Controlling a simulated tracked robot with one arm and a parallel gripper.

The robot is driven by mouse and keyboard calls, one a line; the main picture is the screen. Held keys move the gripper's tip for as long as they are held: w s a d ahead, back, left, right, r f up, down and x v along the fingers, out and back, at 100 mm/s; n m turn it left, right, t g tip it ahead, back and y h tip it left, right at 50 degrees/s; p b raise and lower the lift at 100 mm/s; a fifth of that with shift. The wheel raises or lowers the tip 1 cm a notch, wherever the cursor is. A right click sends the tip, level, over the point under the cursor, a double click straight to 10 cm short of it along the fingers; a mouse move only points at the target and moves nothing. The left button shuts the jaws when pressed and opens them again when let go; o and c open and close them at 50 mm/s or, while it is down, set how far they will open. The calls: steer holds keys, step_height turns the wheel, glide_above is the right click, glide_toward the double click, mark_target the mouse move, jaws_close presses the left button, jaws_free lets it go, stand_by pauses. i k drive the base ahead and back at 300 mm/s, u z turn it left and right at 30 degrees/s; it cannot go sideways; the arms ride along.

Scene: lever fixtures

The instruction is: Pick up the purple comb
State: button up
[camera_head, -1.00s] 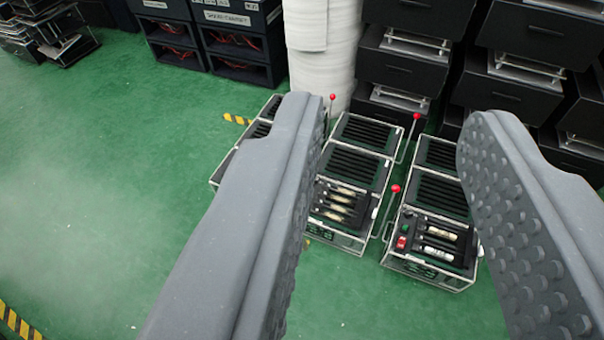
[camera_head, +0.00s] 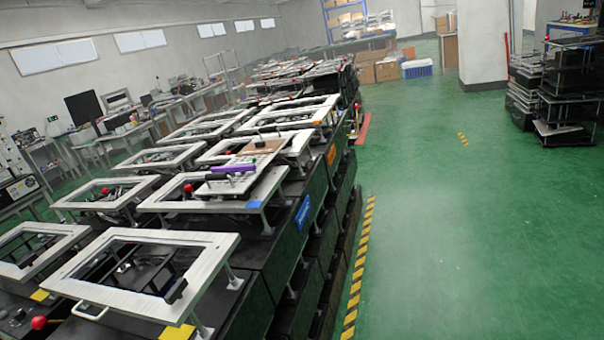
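A small purple bar (camera_head: 234,169), which may be the purple comb, lies on top of a white-framed lever fixture (camera_head: 160,204) left of the picture's middle. It is too small for me to make out teeth. A grey or silver piece lies close beside it, and a red lever knob (camera_head: 188,188) is to its left. My gripper is not in this view, so its distance from the purple bar does not show.
Rows of stacked black fixtures with white frames (camera_head: 203,250) fill the left and middle. Green floor (camera_head: 450,240) is open on the right, edged by yellow-black tape (camera_head: 358,270). A white pillar (camera_head: 483,45) and black stacks (camera_head: 568,95) stand at back right.

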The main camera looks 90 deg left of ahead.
mark_target(239, 170)
steer(key=z, duration=0.25)
steer(key=i, duration=0.1)
steer(key=u, duration=2.7)
steer(key=k, duration=0.8)
steer(key=u, duration=0.25)
steer(key=i, duration=0.8)
steer(key=z, duration=0.15)
